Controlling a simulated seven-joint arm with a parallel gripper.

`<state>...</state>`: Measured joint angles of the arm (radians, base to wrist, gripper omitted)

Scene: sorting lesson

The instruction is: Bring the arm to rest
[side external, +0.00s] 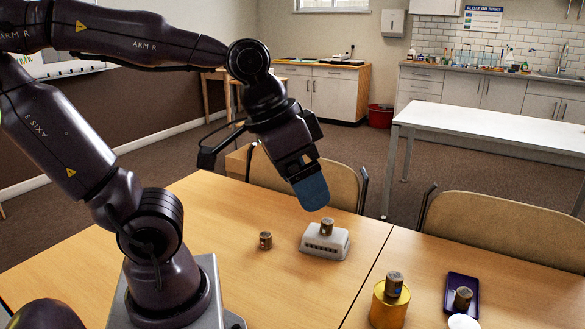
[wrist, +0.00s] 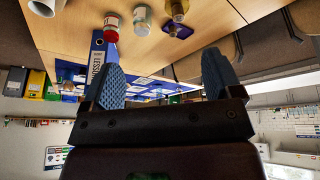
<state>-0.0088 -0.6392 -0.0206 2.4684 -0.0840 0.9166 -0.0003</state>
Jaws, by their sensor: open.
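My gripper (side external: 310,188) hangs in the air above the wooden table (side external: 225,220), pointing down and slightly right, up and left of a pale slotted block (side external: 337,243). In the side external view its blue fingertips overlap, so the gap is hidden. In the wrist view my gripper (wrist: 165,80) shows two blue ridged fingers set wide apart with nothing held between them.
Small brown cylinders stand on the table (side external: 265,240), the block (side external: 327,225), a yellow pot (side external: 388,307) and a dark flat tray (side external: 455,282). Chairs (side external: 500,228) line the far edge. The wrist view shows a blue binder (wrist: 97,58) and red-lidded jar (wrist: 111,27).

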